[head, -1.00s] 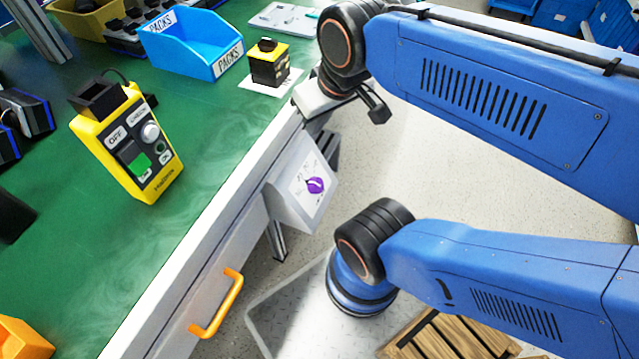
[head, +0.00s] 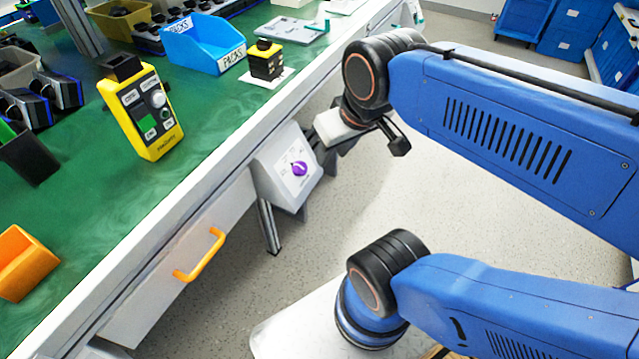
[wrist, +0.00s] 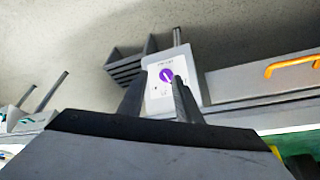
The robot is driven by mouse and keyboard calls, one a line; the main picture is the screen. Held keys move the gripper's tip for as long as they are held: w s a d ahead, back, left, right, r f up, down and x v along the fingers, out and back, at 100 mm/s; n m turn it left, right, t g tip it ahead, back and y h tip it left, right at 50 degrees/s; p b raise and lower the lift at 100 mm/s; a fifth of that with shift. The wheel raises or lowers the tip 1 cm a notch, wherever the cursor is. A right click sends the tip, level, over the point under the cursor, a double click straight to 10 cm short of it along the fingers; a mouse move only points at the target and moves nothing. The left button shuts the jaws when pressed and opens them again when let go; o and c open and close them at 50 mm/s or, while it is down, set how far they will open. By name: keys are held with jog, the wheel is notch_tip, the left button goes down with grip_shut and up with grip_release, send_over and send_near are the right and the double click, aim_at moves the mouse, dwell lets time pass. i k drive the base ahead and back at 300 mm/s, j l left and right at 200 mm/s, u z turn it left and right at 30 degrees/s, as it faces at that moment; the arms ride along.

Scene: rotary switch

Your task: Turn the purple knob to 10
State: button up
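The purple knob (head: 299,169) sits on the sloped white face of a grey box (head: 268,186) fixed to the front of the bench. It has a pale pointer line; the dial marks are too small to read. In the wrist view the knob (wrist: 166,74) shows ahead between my finger lines, close to the right finger's tip. My gripper (head: 318,140) is beside the box's upper right in the head view, apart from the knob. In the wrist view my gripper (wrist: 162,85) has its two dark fingers spread with nothing held.
An orange drawer handle (head: 200,255) sticks out of the bench front left of the box. The green bench top (head: 110,215) holds a yellow control box (head: 140,110), a blue bin (head: 200,45) and a small black-and-yellow switch (head: 266,60).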

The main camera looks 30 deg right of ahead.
aim_at(300, 169)
jog(key=k+j+z, duration=0.1)
jog(key=k+j, duration=0.2)
jog(key=j, duration=0.2)
jog(key=k+j, duration=0.35)
jog(key=j, duration=0.15)
jog(key=k+j+z, duration=0.15)
jog(key=k+j, duration=0.15)
jog(key=j, duration=0.2)
